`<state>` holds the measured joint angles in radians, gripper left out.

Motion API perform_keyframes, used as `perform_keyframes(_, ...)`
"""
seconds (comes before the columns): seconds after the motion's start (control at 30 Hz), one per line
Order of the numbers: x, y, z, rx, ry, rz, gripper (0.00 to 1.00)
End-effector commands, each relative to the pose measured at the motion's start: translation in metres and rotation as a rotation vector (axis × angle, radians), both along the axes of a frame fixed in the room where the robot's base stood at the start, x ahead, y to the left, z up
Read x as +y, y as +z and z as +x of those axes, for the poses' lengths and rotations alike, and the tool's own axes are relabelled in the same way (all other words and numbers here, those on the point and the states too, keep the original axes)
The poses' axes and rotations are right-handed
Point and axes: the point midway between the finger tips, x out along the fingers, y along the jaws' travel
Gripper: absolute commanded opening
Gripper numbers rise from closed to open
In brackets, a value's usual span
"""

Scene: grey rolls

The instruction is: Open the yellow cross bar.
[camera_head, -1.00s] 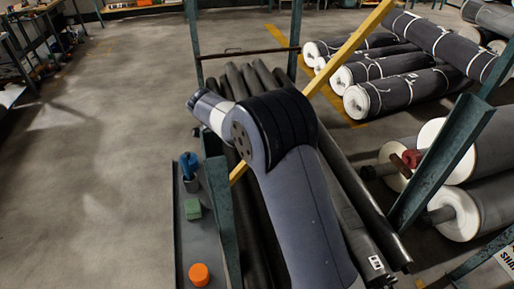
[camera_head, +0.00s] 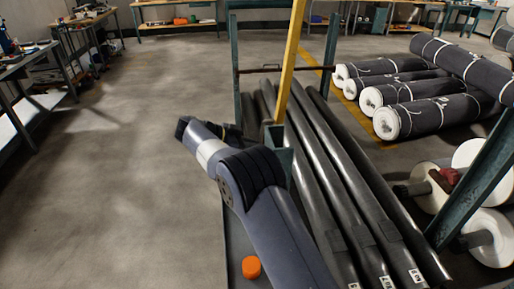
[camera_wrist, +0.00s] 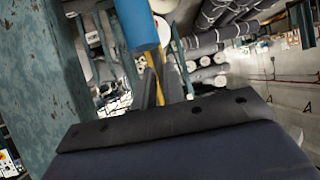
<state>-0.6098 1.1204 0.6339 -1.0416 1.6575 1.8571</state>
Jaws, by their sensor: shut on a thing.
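The yellow cross bar (camera_head: 290,60) stands steeply raised in the head view, its lower end by the green post (camera_head: 277,140) of the rack. My arm covers part of the rack's near left side. In the wrist view, the dark body of my gripper (camera_wrist: 154,70) fills the bottom, and a strip of yellow shows just beyond it, between dark parts. The jaws are shut on the cross bar, though the contact itself is mostly hidden. A blue cylinder (camera_wrist: 137,22) blocks the upper middle of that view.
Long dark rolls (camera_head: 340,170) lie in the rack on the right of my arm. An orange object (camera_head: 251,267) sits on the rack's side ledge. The floor at left is clear.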

Motion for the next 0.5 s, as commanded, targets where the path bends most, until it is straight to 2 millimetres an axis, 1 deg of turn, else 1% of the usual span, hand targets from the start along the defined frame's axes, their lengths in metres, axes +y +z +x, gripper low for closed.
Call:
perform_keyframes(0.03,0.0047,-0.0044,-0.0004,-0.001,0.003,-0.016,0.0)
perform_keyframes(0.2,0.0117,-0.0048,-0.0025,-0.009,0.001,-0.05,0.0)
perform_keyframes(0.5,0.0132,-0.0052,-0.0036,-0.009,-0.002,-0.062,0.0)
